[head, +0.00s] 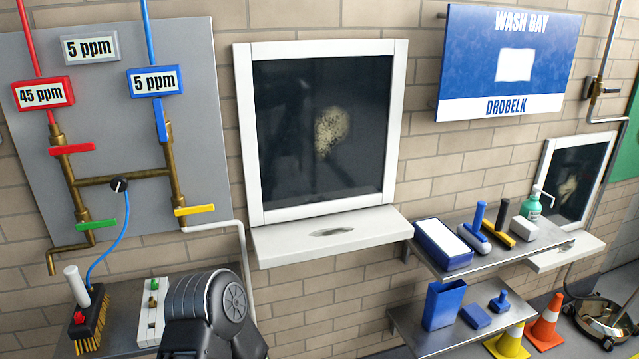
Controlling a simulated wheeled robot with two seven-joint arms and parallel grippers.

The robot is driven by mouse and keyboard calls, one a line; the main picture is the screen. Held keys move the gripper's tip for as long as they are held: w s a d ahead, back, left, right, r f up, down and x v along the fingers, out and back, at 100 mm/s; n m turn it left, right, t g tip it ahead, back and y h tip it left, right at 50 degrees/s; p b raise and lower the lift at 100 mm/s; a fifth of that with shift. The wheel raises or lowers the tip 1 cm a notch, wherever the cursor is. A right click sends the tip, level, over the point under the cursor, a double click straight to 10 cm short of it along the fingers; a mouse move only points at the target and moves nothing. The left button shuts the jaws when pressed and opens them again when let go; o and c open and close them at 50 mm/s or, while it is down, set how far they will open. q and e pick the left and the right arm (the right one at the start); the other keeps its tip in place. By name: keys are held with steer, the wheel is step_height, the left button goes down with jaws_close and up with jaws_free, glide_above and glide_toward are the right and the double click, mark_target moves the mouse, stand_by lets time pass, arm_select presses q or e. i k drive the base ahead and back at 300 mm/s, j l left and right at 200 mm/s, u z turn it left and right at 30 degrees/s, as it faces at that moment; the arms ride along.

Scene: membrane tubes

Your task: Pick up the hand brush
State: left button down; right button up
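Several items here look like brushes. A brush with yellow bristles, a dark body and a pale upright handle (90,312) stands on the left metal shelf, with a blue hose running up from it to the pipe panel. A smaller blue-handled piece (499,302) is on the lower right shelf. I cannot tell which is called the hand brush. Neither gripper shows; a dark arm link of mine is at lower left.
The left shelf (124,335) also holds a white block with switches (152,312). The right shelves hold a blue box (443,245), a blue bin (443,304) and a green pump bottle (531,207). Cones (546,323) stand below. The middle window ledge (330,236) is nearly clear.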

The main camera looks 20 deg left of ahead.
mark_target(92, 302)
steer(key=u, duration=2.05)
